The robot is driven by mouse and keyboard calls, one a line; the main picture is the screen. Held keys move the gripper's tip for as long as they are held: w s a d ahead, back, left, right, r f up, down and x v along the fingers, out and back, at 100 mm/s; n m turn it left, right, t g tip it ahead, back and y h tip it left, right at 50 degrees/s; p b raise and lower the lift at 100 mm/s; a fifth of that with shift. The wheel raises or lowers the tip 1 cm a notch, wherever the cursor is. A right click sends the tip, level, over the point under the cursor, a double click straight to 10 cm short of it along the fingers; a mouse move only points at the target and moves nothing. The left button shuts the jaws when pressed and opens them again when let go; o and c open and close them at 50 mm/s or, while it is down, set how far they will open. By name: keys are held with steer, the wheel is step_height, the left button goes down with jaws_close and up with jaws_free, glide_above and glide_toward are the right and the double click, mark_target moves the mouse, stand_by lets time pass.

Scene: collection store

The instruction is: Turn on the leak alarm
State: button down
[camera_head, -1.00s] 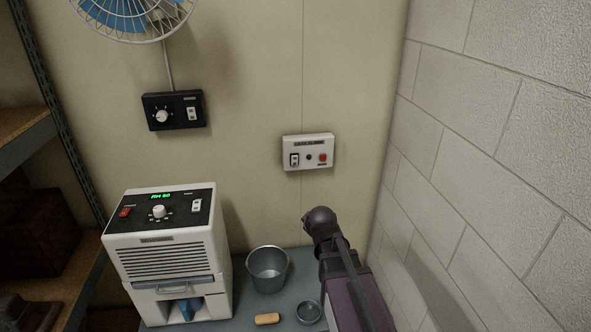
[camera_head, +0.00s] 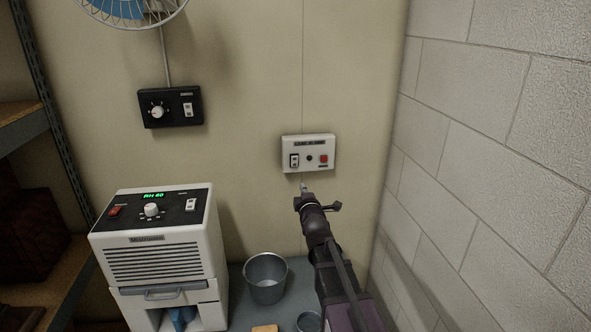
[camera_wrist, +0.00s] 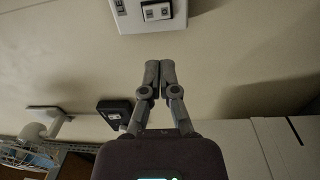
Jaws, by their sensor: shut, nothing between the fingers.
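The leak alarm (camera_head: 308,154) is a white box on the beige wall. It has a black-framed white rocker switch (camera_head: 294,161) at left, a dark round spot in the middle and a red button (camera_head: 324,159) at right. In the wrist view the alarm (camera_wrist: 128,18) is cut off by the top edge, with its rocker switch (camera_wrist: 156,11) showing. My gripper (camera_head: 303,187) is just below the alarm in the head view. In the wrist view my gripper (camera_wrist: 160,64) has its fingertips together and empty, below the switch and apart from it in the picture.
A black control box (camera_head: 171,107) with a knob and switch hangs on the wall at left, under a fan (camera_head: 130,12). A white dehumidifier (camera_head: 155,262) and a metal bucket (camera_head: 266,279) stand below. A block wall (camera_head: 480,130) is close at right.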

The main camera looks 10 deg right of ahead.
mark_target(295, 158)
steer(key=shift+w+r+n+t, duration=0.2)
steer(key=shift+r+n+t, duration=0.15)
steer(key=shift+n+t, duration=0.05)
steer(key=w, duration=0.4)
steer(key=w+r+p, duration=0.1)
steer(key=w, duration=0.4)
steer(key=w+r, duration=0.1)
steer(key=w, duration=0.4)
steer(key=shift+p, duration=0.3)
steer(key=shift+s, duration=0.1)
steer(key=shift+w+r, duration=0.1)
steer(key=shift+w, duration=0.25)
steer(key=shift+s, duration=0.15)
